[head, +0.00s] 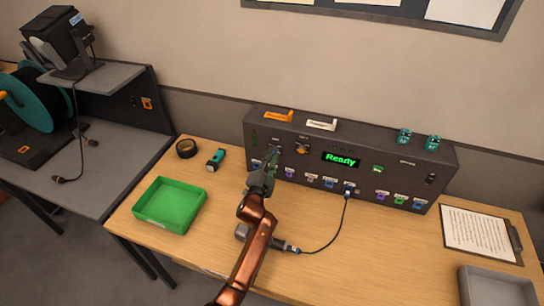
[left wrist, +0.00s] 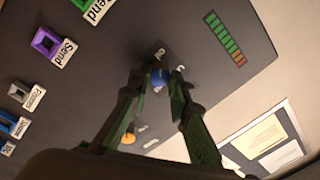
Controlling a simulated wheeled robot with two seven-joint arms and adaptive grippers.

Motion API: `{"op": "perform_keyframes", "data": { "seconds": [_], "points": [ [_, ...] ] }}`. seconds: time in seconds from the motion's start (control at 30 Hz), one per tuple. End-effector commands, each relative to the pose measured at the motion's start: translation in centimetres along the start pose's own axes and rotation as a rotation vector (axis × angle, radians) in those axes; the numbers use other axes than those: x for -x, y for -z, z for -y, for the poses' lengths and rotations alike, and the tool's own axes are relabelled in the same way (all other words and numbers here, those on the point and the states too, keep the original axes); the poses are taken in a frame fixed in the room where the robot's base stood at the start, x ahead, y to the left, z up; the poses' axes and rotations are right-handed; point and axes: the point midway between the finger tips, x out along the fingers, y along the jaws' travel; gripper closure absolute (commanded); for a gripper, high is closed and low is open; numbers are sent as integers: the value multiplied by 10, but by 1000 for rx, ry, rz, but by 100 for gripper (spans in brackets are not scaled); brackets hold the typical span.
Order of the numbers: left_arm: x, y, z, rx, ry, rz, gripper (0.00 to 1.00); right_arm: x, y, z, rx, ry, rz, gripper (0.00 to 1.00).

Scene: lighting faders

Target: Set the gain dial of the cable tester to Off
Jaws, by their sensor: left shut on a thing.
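The cable tester (head: 400,170) is a long dark box at the back of the wooden table, with a green "Ready" display (head: 341,160). My left gripper (head: 272,160) is at the left part of its front face. In the left wrist view, the gripper (left wrist: 163,75) is shut on a small blue dial (left wrist: 158,77), with white labels around it. The fingers hide part of the dial and labels, so I cannot tell which setting it points to. An orange knob (head: 302,149) sits just right of the gripper. My right gripper is not in view.
A green tray (head: 170,228), a tape roll (head: 186,148) and a teal torch (head: 215,158) lie left of my arm. A black cable (head: 335,222) runs from a front socket to the table. A clipboard (head: 478,232) and grey tray (head: 497,290) are at right.

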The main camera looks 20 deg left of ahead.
Motion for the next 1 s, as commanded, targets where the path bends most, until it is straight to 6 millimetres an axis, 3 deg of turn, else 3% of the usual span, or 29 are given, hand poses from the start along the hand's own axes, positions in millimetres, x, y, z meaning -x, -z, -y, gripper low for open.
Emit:
{"op": "perform_keyframes", "data": {
  "seconds": [0.37, 0.4, 0.63, 1.0],
  "points": [
    [0, -2, -2, 7, -4, 4, 100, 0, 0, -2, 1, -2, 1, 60],
    [0, -2, -3, 7, -4, 4, 80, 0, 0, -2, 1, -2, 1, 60],
    [0, -1, -2, 6, -2, 2, 65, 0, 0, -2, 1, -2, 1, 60],
    [6, -1, 0, 4, 0, 1, 64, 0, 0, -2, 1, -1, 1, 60]
  ]
}}
